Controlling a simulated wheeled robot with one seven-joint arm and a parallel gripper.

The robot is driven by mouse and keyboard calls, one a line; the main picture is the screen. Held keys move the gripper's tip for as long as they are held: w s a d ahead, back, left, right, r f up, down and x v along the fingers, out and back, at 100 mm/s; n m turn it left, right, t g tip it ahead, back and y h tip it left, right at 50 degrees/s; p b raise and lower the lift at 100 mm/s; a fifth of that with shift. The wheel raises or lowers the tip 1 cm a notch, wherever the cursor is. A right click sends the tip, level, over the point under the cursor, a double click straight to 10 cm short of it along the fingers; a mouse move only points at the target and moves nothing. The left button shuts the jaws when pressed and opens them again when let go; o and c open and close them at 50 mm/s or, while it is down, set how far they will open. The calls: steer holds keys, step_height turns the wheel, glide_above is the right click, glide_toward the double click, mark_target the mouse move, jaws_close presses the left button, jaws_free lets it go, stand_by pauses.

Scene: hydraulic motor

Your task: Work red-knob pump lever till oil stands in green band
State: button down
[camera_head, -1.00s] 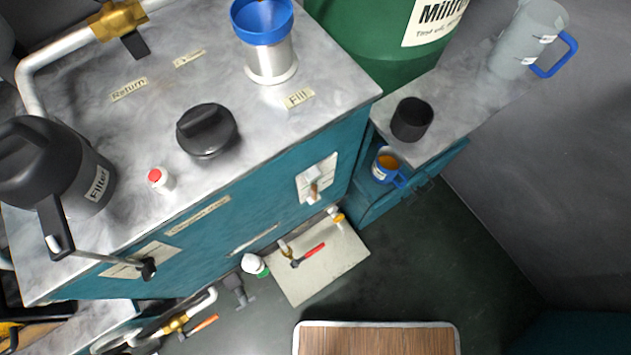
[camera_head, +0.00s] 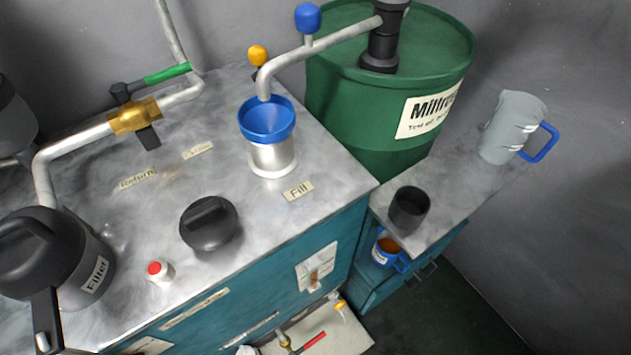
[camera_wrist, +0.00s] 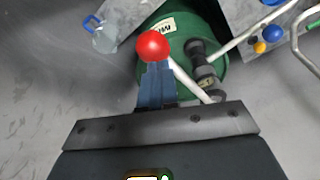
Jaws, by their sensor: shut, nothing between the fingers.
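The red knob (camera_wrist: 153,46) shows in the wrist view at the end of a pale lever rod (camera_wrist: 190,82). The rod runs towards the black pump (camera_wrist: 203,68) on the green drum. My gripper (camera_wrist: 157,70) is shut and empty, its fingertips appearing right beside the knob; I cannot tell whether they touch it. In the head view the pump (camera_head: 382,45) stands on the green drum (camera_head: 340,100), its spout (camera_head: 300,52) ending over the blue funnel (camera_head: 266,120). A gauge plate (camera_head: 316,268) with an amber part sits on the teal tank; its green band is indistinct.
The grey tank top (camera_head: 250,215) bears a black cap (camera_head: 208,222), a red-topped button (camera_head: 158,270) and a filter (camera_head: 50,255). A side shelf (camera_head: 455,180) holds a black cup (camera_head: 409,207) and a grey jug (camera_head: 512,128). A blue mug (camera_head: 384,254) is below. Dark floor lies right.

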steer(key=w+p+v, duration=0.1)
steer(key=p+v, duration=0.4)
steer(key=v, duration=0.3)
steer(key=shift+w+r, duration=0.3)
steer(key=shift+w, duration=0.05)
stand_by(0.5)
steer(key=p+v, duration=0.1)
steer(key=v, duration=0.1)
steer(key=p+v, duration=0.2)
steer(key=shift+w+a, duration=0.1)
steer(key=shift+w, duration=0.3)
